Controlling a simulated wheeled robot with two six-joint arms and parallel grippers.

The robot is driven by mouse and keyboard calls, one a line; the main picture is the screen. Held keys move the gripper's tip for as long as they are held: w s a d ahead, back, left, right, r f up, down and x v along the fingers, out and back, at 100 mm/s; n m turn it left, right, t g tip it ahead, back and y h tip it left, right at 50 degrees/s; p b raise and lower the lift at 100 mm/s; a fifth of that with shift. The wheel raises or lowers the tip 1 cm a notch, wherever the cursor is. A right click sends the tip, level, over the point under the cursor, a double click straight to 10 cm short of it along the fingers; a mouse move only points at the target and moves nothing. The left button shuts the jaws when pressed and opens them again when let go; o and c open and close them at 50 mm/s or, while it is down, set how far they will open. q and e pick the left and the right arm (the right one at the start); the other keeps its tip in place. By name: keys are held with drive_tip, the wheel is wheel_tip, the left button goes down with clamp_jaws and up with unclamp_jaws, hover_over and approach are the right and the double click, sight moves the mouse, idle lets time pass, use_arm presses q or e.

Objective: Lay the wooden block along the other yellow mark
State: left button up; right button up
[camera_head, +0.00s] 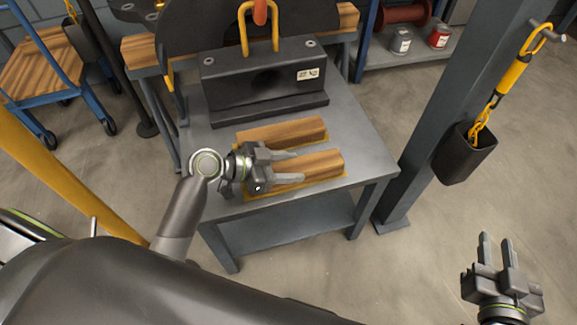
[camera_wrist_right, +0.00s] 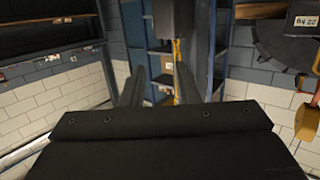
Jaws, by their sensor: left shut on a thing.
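Two wooden blocks lie side by side on the grey metal table (camera_head: 362,150). The back block (camera_head: 285,132) lies along a yellow mark, whose edge shows beside it. The front block (camera_head: 322,164) lies along or just over the other yellow mark (camera_head: 318,183), roughly parallel to the back block. My left gripper (camera_head: 299,166) is shut on the front block, one finger on each long side. The block's left end is hidden by the gripper. My right gripper (camera_head: 495,239) is open and empty, away from the table at lower right; its spread fingers show in the right wrist view (camera_wrist_right: 158,85).
A dark casing (camera_head: 265,85) with a yellow handle stands at the back of the table. The table's right side is bare.

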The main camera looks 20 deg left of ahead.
drive_tip(key=shift+r, duration=0.25)
use_arm(q)
drive_tip(key=shift+f, duration=0.1)
drive_tip(key=o, duration=1.2)
use_arm(e)
drive_tip(key=shift+w+r+t, duration=0.2)
drive_tip(key=shift+r+t, duration=0.3)
drive_tip(key=shift+r, duration=0.05)
